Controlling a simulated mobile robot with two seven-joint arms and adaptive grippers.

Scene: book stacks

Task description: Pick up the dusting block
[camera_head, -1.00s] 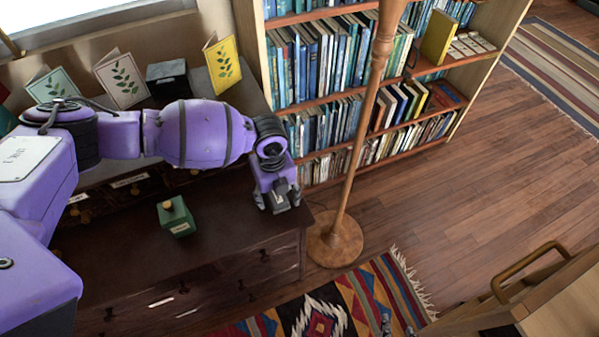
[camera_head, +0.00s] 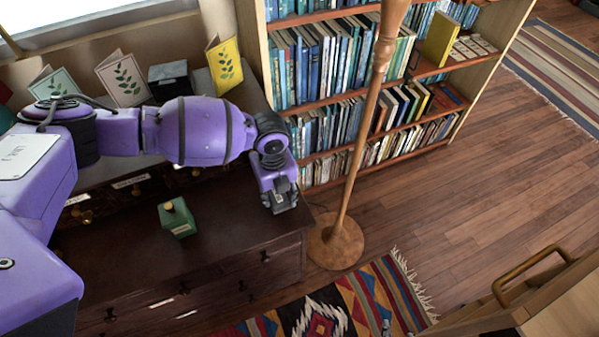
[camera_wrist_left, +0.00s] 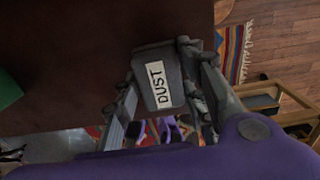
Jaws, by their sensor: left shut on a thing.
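The dusting block (camera_wrist_left: 158,80) is a dark grey block with a white "DUST" label, seen between the two fingers in the left wrist view. My left gripper (camera_head: 282,203) is shut on it, with a finger against each side. In the head view the gripper points down at the right end of the dark dresser top (camera_head: 225,235), and the block is mostly hidden by the fingers. I cannot tell whether the block touches the dresser top. My right gripper is not in view.
A green block with a knob (camera_head: 177,217) stands on the dresser, left of my gripper. A wooden lamp pole (camera_head: 355,150) rises just right of the dresser. A bookcase (camera_head: 455,115) stands behind. Upright cards (camera_head: 124,78) and a dark box (camera_head: 168,80) stand at the back.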

